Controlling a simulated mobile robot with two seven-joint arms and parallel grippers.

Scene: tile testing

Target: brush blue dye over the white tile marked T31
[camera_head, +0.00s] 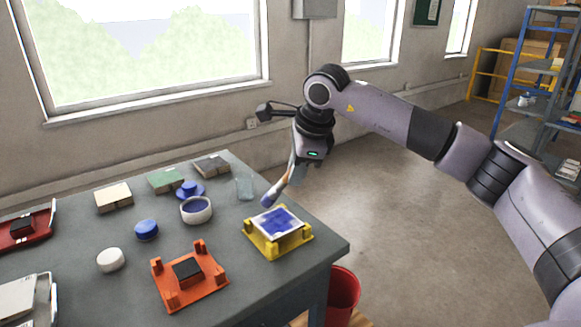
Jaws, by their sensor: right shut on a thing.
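A white tile (289,216) sits in a yellow holder (293,247) near the table's right edge. Blue dye covers much of its middle, with white showing around the edges. I cannot read a T31 mark on it. My right gripper (290,172) is shut on a brush (283,188), which slants down to the left. The blue-tinged brush tip is just above or beside the tile's far left edge; I cannot tell if it touches. A white-rimmed bowl of blue dye (196,203) stands left of the tile. My left gripper is not in view.
An orange holder (208,289) with a black block stands in front. A blue lid (147,229), a white round piece (110,260) and a clear glass (244,188) stand around. Tile stacks (114,204) line the back. A red bin (343,290) is beside the table.

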